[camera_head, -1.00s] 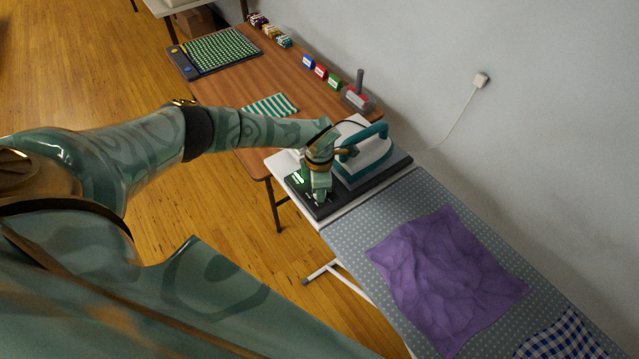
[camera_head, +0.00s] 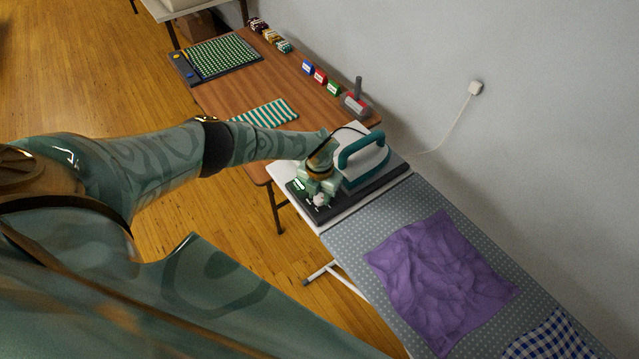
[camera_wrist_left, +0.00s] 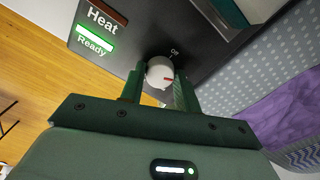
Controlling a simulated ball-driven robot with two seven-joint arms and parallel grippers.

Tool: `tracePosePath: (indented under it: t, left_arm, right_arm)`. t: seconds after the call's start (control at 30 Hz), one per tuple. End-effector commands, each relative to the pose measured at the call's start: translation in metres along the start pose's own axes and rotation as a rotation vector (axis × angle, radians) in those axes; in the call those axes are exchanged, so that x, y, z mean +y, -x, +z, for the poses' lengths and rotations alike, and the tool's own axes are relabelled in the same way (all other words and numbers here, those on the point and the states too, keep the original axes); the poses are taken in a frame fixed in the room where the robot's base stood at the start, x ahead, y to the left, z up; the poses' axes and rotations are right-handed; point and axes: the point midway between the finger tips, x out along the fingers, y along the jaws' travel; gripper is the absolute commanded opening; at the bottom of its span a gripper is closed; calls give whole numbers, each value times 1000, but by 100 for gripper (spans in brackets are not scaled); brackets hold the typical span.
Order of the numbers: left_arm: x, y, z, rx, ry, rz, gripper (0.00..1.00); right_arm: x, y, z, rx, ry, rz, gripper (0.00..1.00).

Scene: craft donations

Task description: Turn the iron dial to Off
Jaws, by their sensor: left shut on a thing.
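The white round iron dial (camera_wrist_left: 160,70) sits on the dark iron base (camera_wrist_left: 205,52), which also shows in the head view (camera_head: 376,190). Its red mark lies on its lower right in the left wrist view, and the word "Off" is printed just above right of the dial. My left gripper (camera_wrist_left: 158,78) is shut on the dial, one finger on each side. In the head view the left gripper (camera_head: 319,196) is over the near end of the base. The teal and white iron (camera_head: 365,160) stands on the base. A green "Ready" light (camera_wrist_left: 95,40) glows beside "Heat". My right gripper is out of view.
The dotted ironing board (camera_head: 345,228) carries a purple cloth (camera_head: 440,275) and a blue checked cloth (camera_head: 550,340). A brown table (camera_head: 238,100) behind holds a striped cloth (camera_head: 266,113), small colored blocks and a green gridded board (camera_head: 215,58). A cord runs to a wall socket (camera_head: 475,88).

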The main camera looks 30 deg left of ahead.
Motion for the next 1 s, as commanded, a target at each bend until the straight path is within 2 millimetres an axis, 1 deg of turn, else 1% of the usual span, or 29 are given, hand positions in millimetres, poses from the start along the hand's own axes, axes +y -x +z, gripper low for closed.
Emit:
tracePosePath:
  t: [0.03, 0.5, 1.0]
  left_arm:
    - [0, 3, 1, -3, 42, 0, 9]
    - [1, 3, 1, -3, 489, 1, 9]
    - [1, 2, 2, -4, 931, -1, 9]
  right_arm:
    - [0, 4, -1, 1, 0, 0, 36]
    - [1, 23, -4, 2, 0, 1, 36]
    - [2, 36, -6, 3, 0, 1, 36]
